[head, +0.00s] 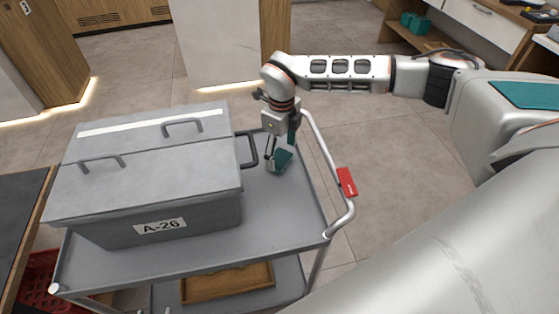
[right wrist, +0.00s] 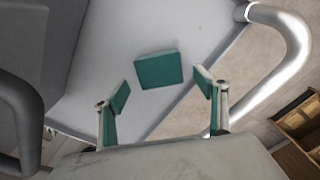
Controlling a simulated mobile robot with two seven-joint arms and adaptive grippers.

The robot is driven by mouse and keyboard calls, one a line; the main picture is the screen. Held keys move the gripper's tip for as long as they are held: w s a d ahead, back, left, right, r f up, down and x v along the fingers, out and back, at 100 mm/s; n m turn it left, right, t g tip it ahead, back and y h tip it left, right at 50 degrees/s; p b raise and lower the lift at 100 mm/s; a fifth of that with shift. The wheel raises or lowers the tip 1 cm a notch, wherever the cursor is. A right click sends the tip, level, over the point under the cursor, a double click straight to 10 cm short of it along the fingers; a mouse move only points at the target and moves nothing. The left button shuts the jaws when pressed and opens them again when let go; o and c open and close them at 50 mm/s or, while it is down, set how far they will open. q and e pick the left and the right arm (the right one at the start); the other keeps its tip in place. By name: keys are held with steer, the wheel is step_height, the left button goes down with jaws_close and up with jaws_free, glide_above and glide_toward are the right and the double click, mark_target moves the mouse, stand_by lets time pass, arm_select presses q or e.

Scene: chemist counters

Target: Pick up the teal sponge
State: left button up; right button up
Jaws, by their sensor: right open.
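The teal sponge (head: 284,160) is a small block lying on the grey top of the cart, to the right of the grey lidded box. In the right wrist view the sponge (right wrist: 159,70) lies flat and whole, ahead of the fingers and apart from them. My right gripper (head: 280,149) points down above the sponge, and in the head view it partly overlaps it. In the right wrist view my right gripper (right wrist: 160,88) is open and empty, its teal-padded fingers spread to either side of the sponge. My left gripper is not in view.
The grey box (head: 150,195), labelled A-26, fills the cart's left part. A curved handrail with a red tag (head: 346,182) bounds the cart's right side. The cart top (head: 275,225) is bare in front of the sponge. A wooden tray (head: 228,283) sits on the lower shelf.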

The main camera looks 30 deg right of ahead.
mark_target(281, 159)
steer(key=shift+f, duration=1.3)
steer(key=c, duration=0.9)
steer(key=shift+c, duration=0.3)
steer(key=shift+r, duration=0.1)
step_height(281, 159, up, 20)
steer(key=p, duration=0.1)
steer(key=shift+o, duration=0.3)
steer(key=shift+c, duration=1)
